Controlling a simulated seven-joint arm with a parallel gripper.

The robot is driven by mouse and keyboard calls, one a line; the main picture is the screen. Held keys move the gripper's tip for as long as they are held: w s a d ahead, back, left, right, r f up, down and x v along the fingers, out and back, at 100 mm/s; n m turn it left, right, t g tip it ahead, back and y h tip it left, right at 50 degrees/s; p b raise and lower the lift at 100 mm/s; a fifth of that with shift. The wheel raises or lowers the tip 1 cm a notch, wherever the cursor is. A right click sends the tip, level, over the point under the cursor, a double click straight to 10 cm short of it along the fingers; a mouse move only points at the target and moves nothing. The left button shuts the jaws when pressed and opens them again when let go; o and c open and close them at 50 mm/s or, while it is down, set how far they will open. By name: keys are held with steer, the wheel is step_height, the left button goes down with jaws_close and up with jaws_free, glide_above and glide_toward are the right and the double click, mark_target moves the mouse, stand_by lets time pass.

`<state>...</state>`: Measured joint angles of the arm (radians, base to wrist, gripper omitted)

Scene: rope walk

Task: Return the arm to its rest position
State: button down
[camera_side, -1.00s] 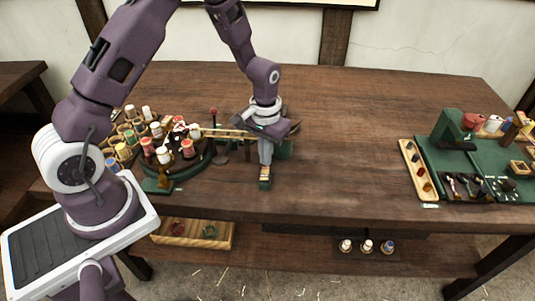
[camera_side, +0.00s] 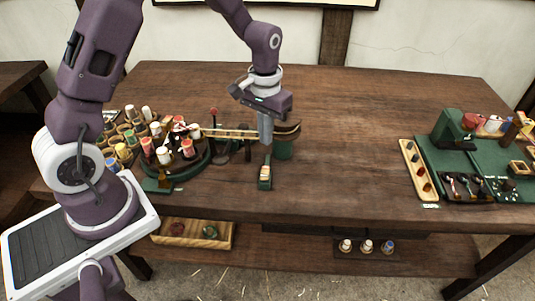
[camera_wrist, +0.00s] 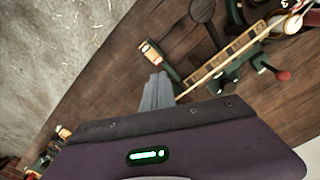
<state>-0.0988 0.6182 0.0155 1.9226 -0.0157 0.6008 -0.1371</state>
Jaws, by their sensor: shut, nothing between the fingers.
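My gripper (camera_side: 265,128) is shut and empty in the side view, pointing down above the wooden table (camera_side: 350,130). It is near the right end of a wooden rail and just above a small green stand (camera_side: 265,172). In the wrist view the closed grey fingers (camera_wrist: 157,92) point towards the table. The green stand with a pale top (camera_wrist: 152,52) lies just beyond them. Whether the fingertips touch anything cannot be told.
A round rack of spools (camera_side: 180,150) stands left of my gripper, joined by the rail (camera_side: 230,133). A wooden block tray (camera_side: 418,170) and green mat (camera_side: 480,160) lie far right. The table's middle is clear.

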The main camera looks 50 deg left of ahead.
steer(key=s+d+r+m+t, duration=0.1)
steer(key=s+r, duration=0.3)
steer(key=r, duration=0.4)
steer(key=s+d+r+t, duration=0.2)
steer(key=s+r, duration=0.3)
steer(key=r, duration=0.3)
steer(key=s+d+r+m+t, duration=0.1)
steer(key=s+r, duration=0.3)
steer(key=s, duration=1)
steer(key=shift+s+m+t, duration=0.2)
steer(key=shift+m+t, duration=0.3)
steer(key=shift+t, duration=0.3)
